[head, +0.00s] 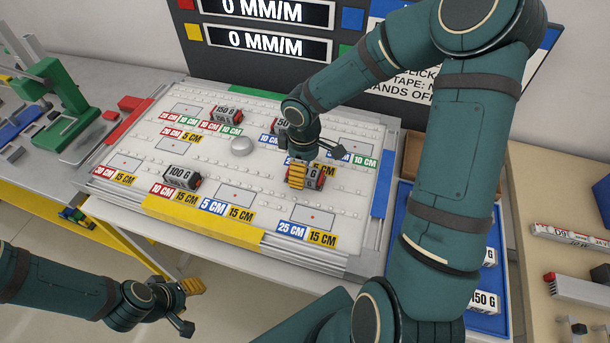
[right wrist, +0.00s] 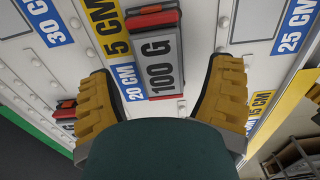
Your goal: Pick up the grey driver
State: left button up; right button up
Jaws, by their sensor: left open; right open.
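No thing in view is clearly marked as a driver. A grey bar with a red end (head: 580,290) lies on the right-hand table, but I cannot tell whether it is the grey driver. My right gripper (head: 312,166) is over the white board, open. In the right wrist view a grey block with red ends labelled 100 G (right wrist: 163,62) lies ahead, between the spread yellow fingers (right wrist: 165,95); I see no contact. In the head view this block is partly hidden by the gripper. My left gripper (head: 190,307) is open and empty in front of the board, at lower left.
The white board (head: 265,185) carries labels and several blocks, including another 100 G block (head: 182,178) and a 150 G block (head: 228,115), plus a grey dome (head: 241,146). A blue tray (head: 488,325) with labelled blocks stands at right. A green fixture (head: 68,120) stands at left.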

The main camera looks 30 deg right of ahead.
jog(key=shift+f, duration=0.8)
jog(key=c, duration=1.3)
